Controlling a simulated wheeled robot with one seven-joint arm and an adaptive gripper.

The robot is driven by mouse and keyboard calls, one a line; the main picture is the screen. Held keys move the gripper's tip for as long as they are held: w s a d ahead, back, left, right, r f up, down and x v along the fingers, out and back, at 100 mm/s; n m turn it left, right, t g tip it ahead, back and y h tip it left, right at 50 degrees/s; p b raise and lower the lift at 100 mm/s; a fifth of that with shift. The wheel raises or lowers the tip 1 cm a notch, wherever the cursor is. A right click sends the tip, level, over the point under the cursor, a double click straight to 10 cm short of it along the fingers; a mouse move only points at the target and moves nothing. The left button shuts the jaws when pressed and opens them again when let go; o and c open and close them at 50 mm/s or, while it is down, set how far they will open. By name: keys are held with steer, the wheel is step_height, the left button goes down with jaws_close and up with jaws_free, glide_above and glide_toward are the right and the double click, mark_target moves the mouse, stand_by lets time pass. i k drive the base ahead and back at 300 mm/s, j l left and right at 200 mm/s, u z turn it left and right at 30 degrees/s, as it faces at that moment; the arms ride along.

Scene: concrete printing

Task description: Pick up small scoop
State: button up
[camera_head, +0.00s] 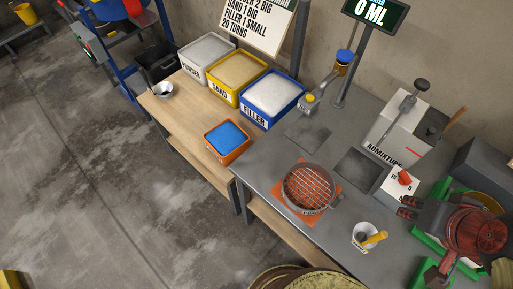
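A white labelled cup (358,245) stands on the grey table at the lower middle.
Bins of powder (190,72), sand (222,95) and filler (254,118) line the wall. An orange container with blue contents (241,151) sits at the wooden table's front edge. A round grated pot (330,205) and an admixture dispenser (392,137) stand on the grey table.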

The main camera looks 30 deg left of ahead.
mark_target(364, 235)
steer(key=u, duration=1.7)
steer(key=z, duration=2.8)
steer(key=u, duration=1.1)
steer(key=k+j+z, duration=0.1)
steer(key=j+z, duration=0.25)
steer(key=k+j+z, duration=0.2)
steer(key=j+z, duration=0.2)
steer(key=k+j+z, duration=0.2)
steer(key=z, duration=0.15)
steer(key=j, duration=0.1)
